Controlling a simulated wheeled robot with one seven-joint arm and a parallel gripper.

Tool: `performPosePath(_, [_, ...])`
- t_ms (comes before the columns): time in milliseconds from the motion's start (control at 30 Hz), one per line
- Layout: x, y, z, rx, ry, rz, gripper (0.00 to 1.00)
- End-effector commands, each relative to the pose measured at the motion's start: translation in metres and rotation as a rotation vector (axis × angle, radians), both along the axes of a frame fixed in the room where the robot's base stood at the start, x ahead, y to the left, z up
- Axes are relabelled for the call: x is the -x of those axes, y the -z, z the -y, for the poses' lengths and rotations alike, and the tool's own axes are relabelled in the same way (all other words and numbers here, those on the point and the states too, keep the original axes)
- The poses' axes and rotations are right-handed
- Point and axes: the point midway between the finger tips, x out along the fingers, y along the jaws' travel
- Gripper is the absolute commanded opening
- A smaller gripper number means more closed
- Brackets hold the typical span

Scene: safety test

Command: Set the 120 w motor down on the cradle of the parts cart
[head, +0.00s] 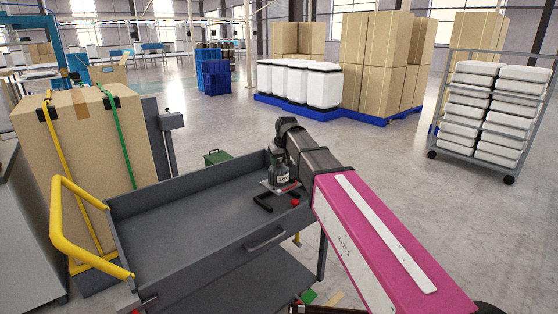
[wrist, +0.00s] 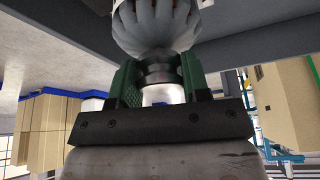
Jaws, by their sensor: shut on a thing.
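The motor (head: 279,175), a dark grey body with a pale label that seems to read 120, is upright over the far right part of the parts cart (head: 165,232). My gripper is shut on it; in the wrist view its green-padded fingers (wrist: 160,78) hold a narrow neck of the ribbed motor (wrist: 155,28). In the head view my wrist hides most of the gripper. A light plate with red bits, seemingly the cradle (head: 268,187), shows under the motor, with black bracket-like pieces beside it. I cannot tell whether the motor touches it.
The cart's tray has raised grey walls and a yellow handle (head: 62,225) at left; its left floor is bare. A strapped cardboard box (head: 80,150) stands behind left. A green crate (head: 216,157) is on the floor beyond. A rack of white bins (head: 495,110) stands right.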

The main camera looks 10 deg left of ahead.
Motion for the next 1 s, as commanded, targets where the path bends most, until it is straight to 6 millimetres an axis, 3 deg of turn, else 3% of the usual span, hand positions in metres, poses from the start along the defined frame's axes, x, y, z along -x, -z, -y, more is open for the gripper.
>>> performPosePath(1000, [0.0, 0.033, 0.0, -0.001, 0.0, 0.002, 0.0])
